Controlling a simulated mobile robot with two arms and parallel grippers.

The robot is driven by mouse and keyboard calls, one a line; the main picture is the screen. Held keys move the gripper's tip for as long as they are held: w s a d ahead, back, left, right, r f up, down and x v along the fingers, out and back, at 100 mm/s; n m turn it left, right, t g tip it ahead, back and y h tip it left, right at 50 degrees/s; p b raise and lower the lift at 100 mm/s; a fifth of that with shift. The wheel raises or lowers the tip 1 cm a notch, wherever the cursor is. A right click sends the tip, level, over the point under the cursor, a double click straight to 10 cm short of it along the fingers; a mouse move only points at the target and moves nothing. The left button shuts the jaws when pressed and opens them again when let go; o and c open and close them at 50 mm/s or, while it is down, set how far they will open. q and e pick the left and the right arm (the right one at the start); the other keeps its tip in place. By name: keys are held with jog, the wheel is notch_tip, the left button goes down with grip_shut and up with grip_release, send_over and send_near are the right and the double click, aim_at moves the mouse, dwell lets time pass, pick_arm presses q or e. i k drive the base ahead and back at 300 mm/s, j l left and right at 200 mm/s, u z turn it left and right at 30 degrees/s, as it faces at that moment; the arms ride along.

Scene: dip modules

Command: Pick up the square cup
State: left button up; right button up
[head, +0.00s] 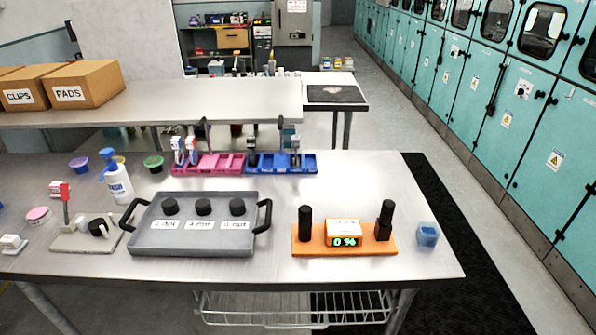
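A small translucent blue cup with a squarish shape (428,234) stands upright near the right edge of the metal table (360,180). It is to the right of an orange board and apart from it. Neither of my grippers shows in the head view, and nothing is touching the cup.
The orange board (313,246) bears two black posts and a display reading 0%. A grey tray (194,240) with black knobs lies left of it. Pink (208,168) and blue (282,168) racks stand behind. The table around the cup is clear; its right edge is close.

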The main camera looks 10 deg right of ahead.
aim_at(427, 235)
jog(key=z, duration=1.35)
